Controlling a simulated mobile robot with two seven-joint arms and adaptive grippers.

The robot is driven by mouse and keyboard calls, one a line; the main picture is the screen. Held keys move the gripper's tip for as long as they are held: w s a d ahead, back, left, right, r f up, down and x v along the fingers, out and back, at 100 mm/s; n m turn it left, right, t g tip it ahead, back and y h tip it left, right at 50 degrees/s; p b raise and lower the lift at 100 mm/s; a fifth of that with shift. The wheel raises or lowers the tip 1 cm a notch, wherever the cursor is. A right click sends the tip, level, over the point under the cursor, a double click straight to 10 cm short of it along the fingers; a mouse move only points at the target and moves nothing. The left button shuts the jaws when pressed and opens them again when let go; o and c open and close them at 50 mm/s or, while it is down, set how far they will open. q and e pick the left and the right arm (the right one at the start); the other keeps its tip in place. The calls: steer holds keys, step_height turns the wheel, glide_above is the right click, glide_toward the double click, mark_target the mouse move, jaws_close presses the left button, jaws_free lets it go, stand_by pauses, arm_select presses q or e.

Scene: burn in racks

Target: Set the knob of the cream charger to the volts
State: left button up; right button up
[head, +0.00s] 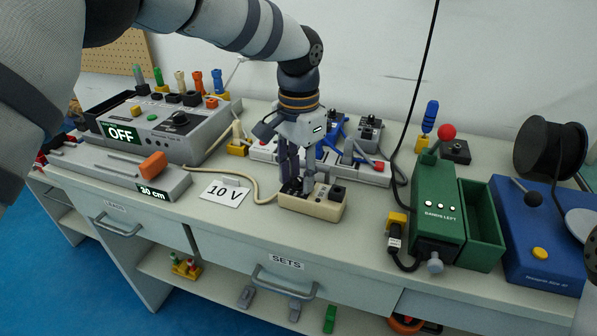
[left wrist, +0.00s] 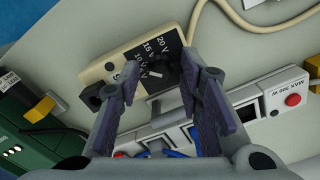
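The cream charger (head: 313,205) sits near the front edge of the bench; its black dial plate (left wrist: 150,50) shows 10 V, 15 V and 20 V in the left wrist view. The dark knob (left wrist: 160,75) is hard to tell from the plate; a small white mark shows close to the 10 V label, but its exact setting is unclear. A white card (head: 225,192) beside the charger reads 10 V. My left gripper (head: 298,187) points down over the charger. Its fingers (left wrist: 158,80) are apart, one each side of the dial, with no clear contact.
A grey unit reading OFF (head: 122,133) and a 30 cm slide (head: 110,172) stand left. A power strip (head: 365,172) lies behind the charger. A green box (head: 440,210) and a blue device (head: 535,240) stand right. A cream cable curls behind the card.

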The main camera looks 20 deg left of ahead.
mark_target(299, 178)
arm_select(q)
steer(key=shift+r, duration=0.1)
step_height(299, 178, up, 12)
stand_by(0.5)
